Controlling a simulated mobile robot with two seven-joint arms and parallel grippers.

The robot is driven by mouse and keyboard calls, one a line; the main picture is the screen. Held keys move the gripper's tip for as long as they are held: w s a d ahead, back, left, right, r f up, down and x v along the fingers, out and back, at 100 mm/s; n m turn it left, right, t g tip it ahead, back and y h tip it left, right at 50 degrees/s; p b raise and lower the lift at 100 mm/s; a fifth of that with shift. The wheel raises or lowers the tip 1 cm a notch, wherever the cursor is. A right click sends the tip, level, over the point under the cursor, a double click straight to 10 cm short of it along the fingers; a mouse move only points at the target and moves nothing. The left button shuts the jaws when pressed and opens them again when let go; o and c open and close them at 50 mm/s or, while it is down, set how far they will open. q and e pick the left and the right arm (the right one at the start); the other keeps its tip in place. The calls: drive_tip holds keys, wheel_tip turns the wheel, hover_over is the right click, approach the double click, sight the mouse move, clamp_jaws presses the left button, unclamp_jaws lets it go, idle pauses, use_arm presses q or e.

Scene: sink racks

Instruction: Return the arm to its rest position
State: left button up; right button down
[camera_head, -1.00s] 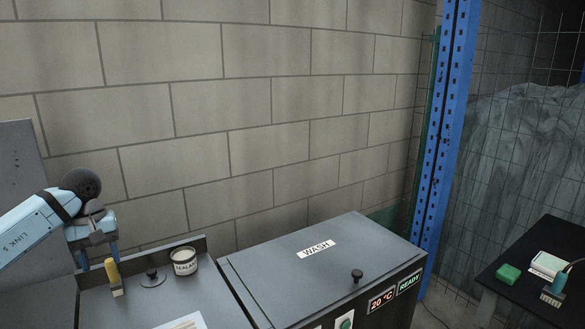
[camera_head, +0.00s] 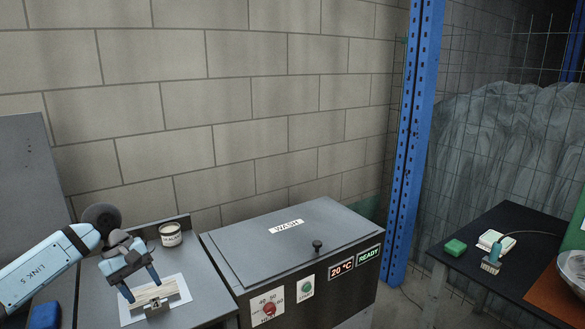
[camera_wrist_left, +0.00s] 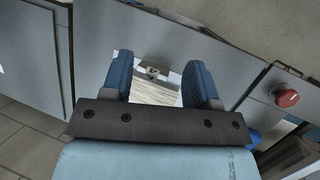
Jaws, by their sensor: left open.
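My left gripper (camera_head: 143,290) comes in from the left in the head view, blue with its fingers pointing down. It is open and empty, above a white sheet (camera_head: 128,314) on the grey worktop. A pale wooden piece with a small metal fitting (camera_head: 157,309) lies on the sheet. In the left wrist view the two blue fingers stand apart (camera_wrist_left: 160,75), with the sheet and the metal fitting (camera_wrist_left: 152,71) showing between them; I see nothing held. My right gripper is not in view.
A labelled can (camera_head: 170,236) stands behind the gripper. A grey WASH cabinet (camera_head: 255,258) with knobs stands to its right. A blue item (camera_head: 44,315) is at the lower left. A black table (camera_head: 470,235) with a green block (camera_head: 456,247) is at the right.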

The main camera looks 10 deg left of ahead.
use_arm(q)
drive_tip(key=s+d+f+n+t+h, duration=0.3)
drive_tip(key=d+n+h, duration=0.45)
drive_tip(key=d, duration=0.35)
drive_tip(key=s+d+f+n+t+h, duration=0.25)
drive_tip(key=d+n+h, duration=0.35)
drive_tip(key=d+n, duration=0.4)
drive_tip(key=s+f+m+t+y, duration=0.3)
drive_tip(key=s+f+m+y, duration=0.4)
drive_tip(key=s+f+m, duration=0.55)
drive_tip(key=s+f+m+t+y, duration=0.3)
drive_tip(key=s+f+m+y, duration=0.5)
drive_tip(key=m, duration=0.8)
wheel_tip(320, 180, up, 12)
drive_tip(key=a+m+p, duration=0.1)
drive_tip(key=p, duration=1.5)
drive_tip(key=shift+w+a+r, duration=0.2)
drive_tip(key=shift+w+a, duration=0.05)
drive_tip(key=shift+w, duration=0.2)
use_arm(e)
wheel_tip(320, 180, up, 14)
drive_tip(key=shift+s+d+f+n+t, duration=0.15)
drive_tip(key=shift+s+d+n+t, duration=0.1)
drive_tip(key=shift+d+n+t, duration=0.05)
